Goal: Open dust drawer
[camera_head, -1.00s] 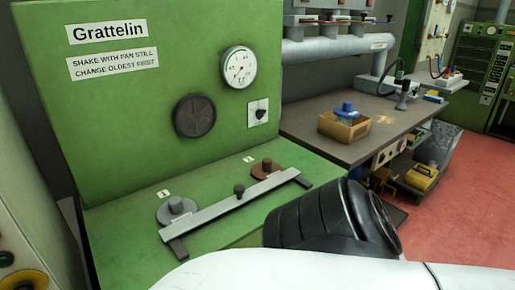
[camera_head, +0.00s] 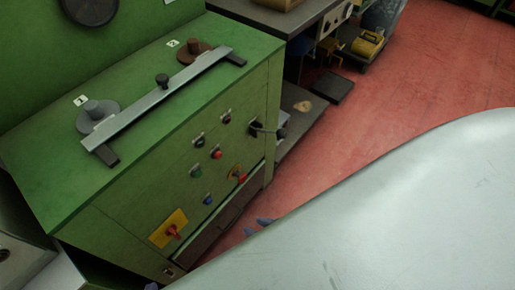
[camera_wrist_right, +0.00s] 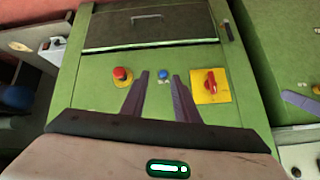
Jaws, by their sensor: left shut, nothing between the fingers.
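The dust drawer looks to be the dark panel (camera_head: 222,222) low on the front of the green cabinet (camera_head: 150,205). It shows in the right wrist view (camera_wrist_right: 150,32) at the top, with a small handle (camera_wrist_right: 146,17). I cannot tell whether it sits flush. My right gripper (camera_wrist_right: 160,78) is open and empty, its purple fingers over the panel with the blue button, apart from the handle. Its tips (camera_head: 257,224) show in the head view in front of the drawer. My left gripper (camera_wrist_right: 302,102) shows as a purple tip at the right edge of the wrist view, shut and empty.
The cabinet front carries a yellow plate with a red switch (camera_head: 171,230), a blue button (camera_head: 208,200) and several other knobs. A metal bar (camera_head: 155,98) lies on top. My white arm covers the lower right.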

